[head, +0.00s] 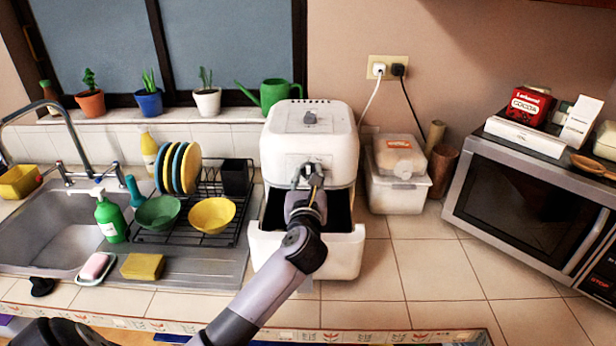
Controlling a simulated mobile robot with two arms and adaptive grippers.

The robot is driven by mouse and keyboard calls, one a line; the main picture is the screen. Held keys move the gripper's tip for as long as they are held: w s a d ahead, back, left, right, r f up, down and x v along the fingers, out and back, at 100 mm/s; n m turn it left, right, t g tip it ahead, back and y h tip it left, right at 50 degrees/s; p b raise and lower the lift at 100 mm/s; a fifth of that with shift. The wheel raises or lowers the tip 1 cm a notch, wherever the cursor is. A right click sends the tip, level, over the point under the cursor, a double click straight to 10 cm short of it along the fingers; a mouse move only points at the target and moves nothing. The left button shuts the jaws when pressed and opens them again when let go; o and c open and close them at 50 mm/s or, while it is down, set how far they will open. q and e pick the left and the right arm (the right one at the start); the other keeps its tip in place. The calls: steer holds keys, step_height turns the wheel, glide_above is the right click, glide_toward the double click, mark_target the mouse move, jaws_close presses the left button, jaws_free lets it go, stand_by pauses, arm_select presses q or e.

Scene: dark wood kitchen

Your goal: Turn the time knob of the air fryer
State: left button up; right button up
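The white air fryer (288,142) stands on the tiled counter in the middle of the head view. Its drawer (338,262) is pulled out, with a dark inside. A grey knob (311,117) sits on the sloped upper part of its front. My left gripper (311,172) is at the front panel below that knob, with its fingertips pointing at the panel. The gripper hides the part of the panel right behind it, where a second knob may be. I cannot tell whether the fingers are closed on anything. My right gripper is not in view.
Left are a dish rack (234,176) with plates and bowls, and a sink (50,238). Right are a lidded container (396,188) and a microwave (524,208). A green watering can (274,94) stands on the sill behind. The counter front right of the drawer is clear.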

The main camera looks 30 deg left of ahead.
arm_select(q)
jaws_close()
stand_by(0.4)
steer(key=shift+r+m+p, duration=0.2)
steer(key=shift+m+p, duration=0.4)
steer(key=shift+p, duration=0.4)
steer(key=m+p, duration=0.2)
steer(key=p, duration=0.1)
steer(key=m+p, duration=0.3)
steer(key=p, duration=0.1)
steer(key=shift+w+d, duration=0.1)
steer(key=shift+d, duration=0.1)
steer(key=shift+f+m+p, duration=0.25)
steer(key=shift+m+p, duration=1.1)
steer(key=shift+m, duration=0.25)
steer(key=shift+d, duration=0.1)
steer(key=shift+f, duration=0.1)
steer(key=shift+o, duration=0.5)
jaws_free()
